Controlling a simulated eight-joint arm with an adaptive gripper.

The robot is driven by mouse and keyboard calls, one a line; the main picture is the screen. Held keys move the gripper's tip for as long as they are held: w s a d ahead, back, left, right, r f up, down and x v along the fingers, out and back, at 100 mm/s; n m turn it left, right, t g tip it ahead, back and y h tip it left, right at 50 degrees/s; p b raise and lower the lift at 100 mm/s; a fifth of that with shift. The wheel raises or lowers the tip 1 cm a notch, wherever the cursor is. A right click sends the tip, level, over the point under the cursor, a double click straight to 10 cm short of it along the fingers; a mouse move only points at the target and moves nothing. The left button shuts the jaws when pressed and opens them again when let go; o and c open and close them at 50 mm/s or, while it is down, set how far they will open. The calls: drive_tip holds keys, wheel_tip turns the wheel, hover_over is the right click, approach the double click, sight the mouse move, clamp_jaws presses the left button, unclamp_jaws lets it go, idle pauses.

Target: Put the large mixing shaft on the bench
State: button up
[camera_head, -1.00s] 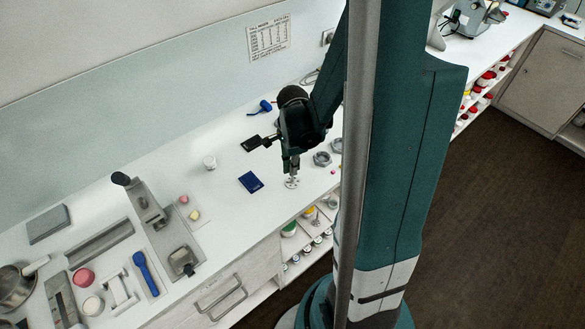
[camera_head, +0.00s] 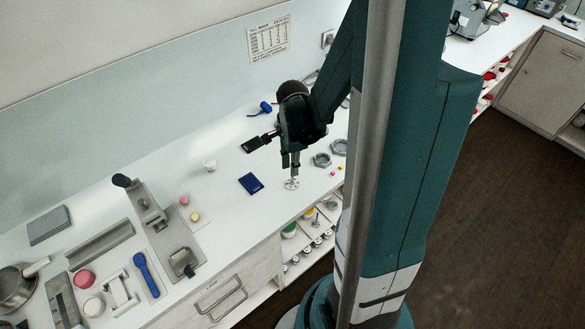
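The mixing shaft (camera_head: 292,183) stands upright near the bench's front edge, its round, holed disc down at the white bench top (camera_head: 235,215). The disc looks to be on the bench, though fine contact is too small to tell. My gripper (camera_head: 290,162) points down at the shaft's upper part. One finger shows left of the grey shaft; the other is not clearly made out. I cannot tell whether the fingers still grip it. The shaft's top is hidden by my gripper.
A white jar (camera_head: 210,165) stands farther left. Open shelves (camera_head: 305,240) with lidded jars are below the front edge. My arm hides the bench farther right.

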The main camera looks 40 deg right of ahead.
drive_tip(key=shift+r, duration=5.05)
drive_tip(key=shift+a, duration=0.1)
drive_tip(key=s+a+r+n+t, duration=0.2)
drive_tip(key=a+r+n+t, duration=0.1)
drive_tip(key=a+r+n, duration=0.4)
drive_tip(key=s+a+r+n+t, duration=0.3)
drive_tip(key=a+r+n, duration=0.5)
drive_tip(key=a+n, duration=0.5)
drive_tip(key=shift+a+r+n+t, duration=0.35)
drive_tip(key=shift+n+t, duration=0.25)
drive_tip(key=shift+n, duration=0.4)
drive_tip(key=shift+f, duration=0.2)
wheel_tip(320, 180, down, 11)
drive_tip(key=b, duration=1)
drive_tip(key=shift+b, duration=0.35)
